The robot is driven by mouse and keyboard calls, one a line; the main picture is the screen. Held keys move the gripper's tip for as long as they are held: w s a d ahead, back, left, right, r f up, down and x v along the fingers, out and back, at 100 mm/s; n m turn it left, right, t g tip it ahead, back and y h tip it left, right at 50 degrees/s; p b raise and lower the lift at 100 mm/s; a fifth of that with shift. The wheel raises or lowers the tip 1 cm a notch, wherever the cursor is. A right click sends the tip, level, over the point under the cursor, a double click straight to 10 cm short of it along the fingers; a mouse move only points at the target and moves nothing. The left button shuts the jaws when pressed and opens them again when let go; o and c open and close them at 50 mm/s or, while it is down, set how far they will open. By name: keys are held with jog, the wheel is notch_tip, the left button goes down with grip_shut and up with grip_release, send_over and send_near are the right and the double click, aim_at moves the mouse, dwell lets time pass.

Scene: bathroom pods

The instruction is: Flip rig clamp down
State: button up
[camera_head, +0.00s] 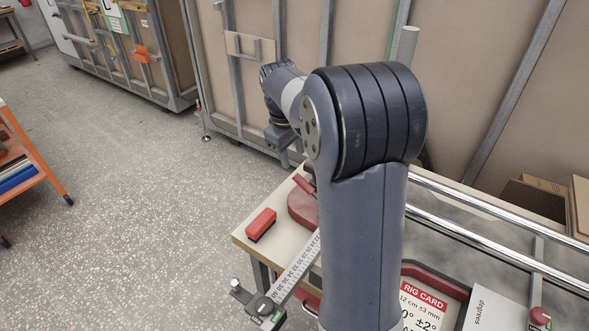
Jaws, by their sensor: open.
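My gripper (281,137) shows only as a small dark shape below my wrist, beyond my arm's large elbow. It is open, its fingers are hard to make out and I see nothing held in it. It appears above and beyond the near left corner of the bench. A red handle-like piece (303,184) sticks up at a tilt beside a dark red rounded part (302,207) on the bench. It may be the rig clamp, but my arm hides its right side, so I cannot tell whether it is up or down.
The bench (250,232) also carries a red block (261,225), a ruler (298,262) with a black fitting at its end, a rig card (424,302) and chrome rails (500,227). Framed wall panels (300,40) stand behind. An orange rack (36,155) stands left; floor between is clear.

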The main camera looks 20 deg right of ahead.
aim_at(296, 174)
jog(key=f, duration=0.3)
jog(key=d+f, duration=0.1)
jog(key=f, duration=0.6)
jog(key=shift+w+d+p, duration=0.2)
jog(key=shift+w+p, duration=0.1)
jog(key=shift+p, duration=0.1)
jog(key=shift+c, duration=0.3)
jog(key=shift+r, duration=0.1)
grip_shut()
